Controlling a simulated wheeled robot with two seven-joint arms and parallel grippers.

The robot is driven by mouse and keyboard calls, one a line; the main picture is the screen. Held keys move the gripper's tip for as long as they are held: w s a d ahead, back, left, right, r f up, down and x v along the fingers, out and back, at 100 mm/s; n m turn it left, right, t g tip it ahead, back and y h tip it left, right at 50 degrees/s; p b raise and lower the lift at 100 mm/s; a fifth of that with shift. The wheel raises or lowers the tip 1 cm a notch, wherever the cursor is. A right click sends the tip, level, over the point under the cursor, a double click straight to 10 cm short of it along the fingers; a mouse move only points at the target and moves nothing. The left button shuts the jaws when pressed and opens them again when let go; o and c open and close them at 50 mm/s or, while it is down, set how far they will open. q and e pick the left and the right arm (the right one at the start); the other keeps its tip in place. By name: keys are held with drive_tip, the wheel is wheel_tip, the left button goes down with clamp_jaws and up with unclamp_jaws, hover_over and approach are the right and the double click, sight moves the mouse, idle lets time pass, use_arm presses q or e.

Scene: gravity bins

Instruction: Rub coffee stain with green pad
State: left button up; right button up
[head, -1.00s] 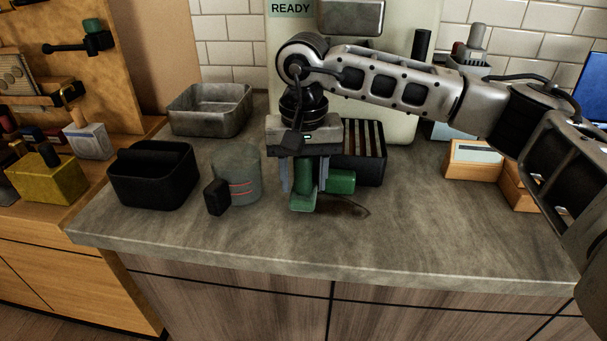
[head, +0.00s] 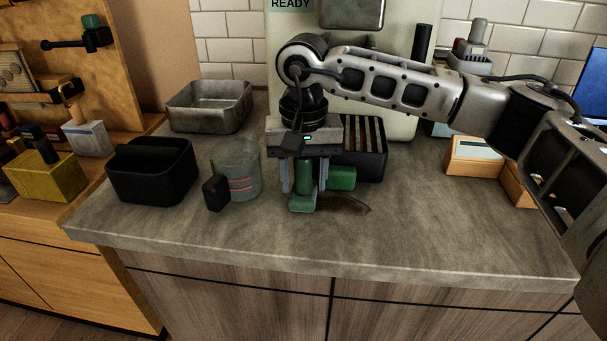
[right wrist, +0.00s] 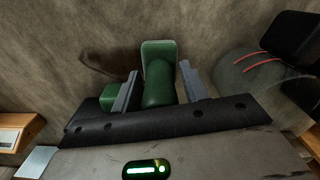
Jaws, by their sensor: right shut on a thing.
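The green pad (head: 303,201) is a small green block with a round upright grip. My right gripper (head: 304,178) points down over the counter with its fingers on either side of that grip, shut on it. The pad also shows between the fingers in the right wrist view (right wrist: 158,72). The pad is at or very near the counter surface; exact contact is hard to tell. The coffee stain (head: 348,204) is a dark brown patch on the counter, just right of the pad; its left end may be hidden. My left gripper is not in view.
A second green block (head: 342,178) lies right of my gripper, by a black slatted tray (head: 364,155). A clear cup (head: 237,171) with red lines and a black handle stands left, near a black bin (head: 152,188) and metal pan (head: 208,121). The counter's front right is clear.

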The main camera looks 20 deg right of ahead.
drive_tip(key=shift+s+d+b, duration=0.2)
drive_tip(key=shift+s+d, duration=0.35)
drive_tip(key=shift+d, duration=0.3)
drive_tip(key=shift+s+d+b, duration=0.15)
drive_tip(key=shift+s+d, duration=0.35)
drive_tip(key=shift+d, duration=0.35)
drive_tip(key=shift+r, duration=0.1)
drive_tip(key=shift+s+d+b, duration=0.3)
drive_tip(key=shift+s+d, duration=0.2)
drive_tip(key=shift+d, duration=0.35)
drive_tip(key=shift+s+d+b, duration=0.25)
drive_tip(key=shift+s+d, duration=0.25)
drive_tip(key=shift+d, duration=0.35)
drive_tip(key=shift+s+d, duration=0.1)
drive_tip(key=shift+s+d+f+b, duration=0.15)
drive_tip(key=shift+s+d+b, duration=0.3)
drive_tip(key=shift+d, duration=0.35)
drive_tip(key=shift+s+d+f+b, duration=0.2)
drive_tip(key=shift+s+d, duration=0.35)
drive_tip(key=shift+d, duration=0.2)
